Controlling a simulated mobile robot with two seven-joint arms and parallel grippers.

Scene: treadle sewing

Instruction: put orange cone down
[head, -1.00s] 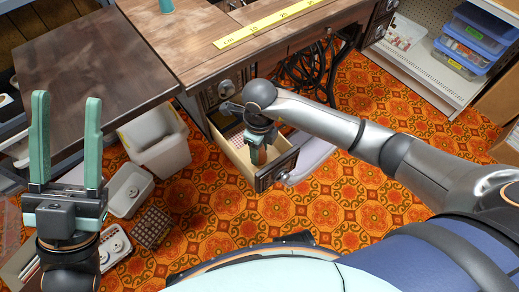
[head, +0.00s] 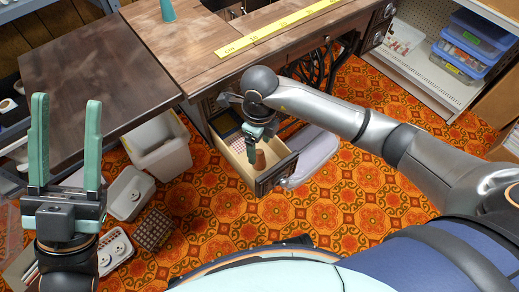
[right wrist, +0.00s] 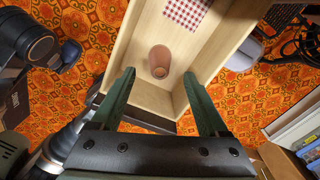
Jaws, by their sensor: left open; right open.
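The orange cone (head: 260,160) stands in the open drawer (head: 284,167), near its front. In the right wrist view the cone (right wrist: 159,61) appears upright on the pale drawer floor, between and beyond my fingertips, apart from both. My right gripper (head: 253,150) is open and empty, just to the left of the cone in the head view; its two green fingers (right wrist: 160,85) show spread in the right wrist view. My left gripper (head: 66,145) is open and empty, held up at the left, far from the drawer.
A red checked cloth (right wrist: 186,13) lies further back in the drawer. The wooden sewing table (head: 190,52) with a yellow ruler (head: 282,27) and a teal cone (head: 167,10) is above the drawer. White bins (head: 160,147) stand on the patterned floor to the left.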

